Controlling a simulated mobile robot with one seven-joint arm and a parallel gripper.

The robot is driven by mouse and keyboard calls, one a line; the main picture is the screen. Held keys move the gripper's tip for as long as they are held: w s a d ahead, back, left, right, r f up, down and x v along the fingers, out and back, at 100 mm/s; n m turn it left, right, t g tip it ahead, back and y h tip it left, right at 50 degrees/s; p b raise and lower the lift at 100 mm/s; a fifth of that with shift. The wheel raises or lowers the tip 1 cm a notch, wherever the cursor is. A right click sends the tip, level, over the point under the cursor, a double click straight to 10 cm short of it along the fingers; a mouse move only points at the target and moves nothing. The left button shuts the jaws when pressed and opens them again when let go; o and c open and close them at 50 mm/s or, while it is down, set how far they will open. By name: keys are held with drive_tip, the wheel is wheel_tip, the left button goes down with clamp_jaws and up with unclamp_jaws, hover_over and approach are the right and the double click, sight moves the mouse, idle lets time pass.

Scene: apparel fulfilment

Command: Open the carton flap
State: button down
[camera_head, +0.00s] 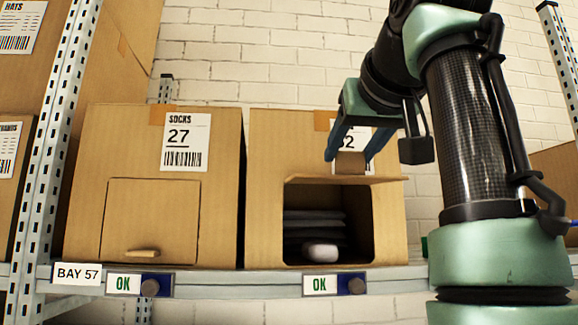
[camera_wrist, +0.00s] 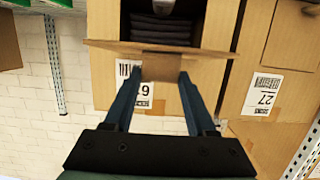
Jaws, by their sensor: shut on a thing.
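The open carton (camera_head: 266,180) stands on the shelf at the middle of the head view, and its front also shows in the wrist view (camera_wrist: 221,55). Its flap (camera_head: 330,179) is swung up to about level above the opening; it crosses the wrist view as a flat band (camera_wrist: 110,45). My gripper (camera_head: 352,160) is at the flap's front edge. Its two blue fingers are shut on the flap's small brown tab (camera_wrist: 161,68). Dark folded items (camera_head: 312,222) and a pale rounded item (camera_head: 320,251) lie inside the carton. The gripper hides part of the carton's label.
A carton marked SOCKS 27 (camera_head: 88,190) stands close on the left, its flap (camera_head: 153,215) closed. A perforated metal post (camera_head: 58,120) rises further left. The shelf edge (camera_head: 230,282) carries tags marked OK. A white brick wall is behind.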

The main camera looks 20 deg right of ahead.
drive_tip(key=shift+w+f, duration=0.1)
drive_tip(key=shift+f, duration=0.15)
drive_tip(key=shift+c, duration=1)
unclamp_jaws()
drive_tip(key=shift+r, duration=0.1)
drive_tip(key=shift+r, duration=0.1)
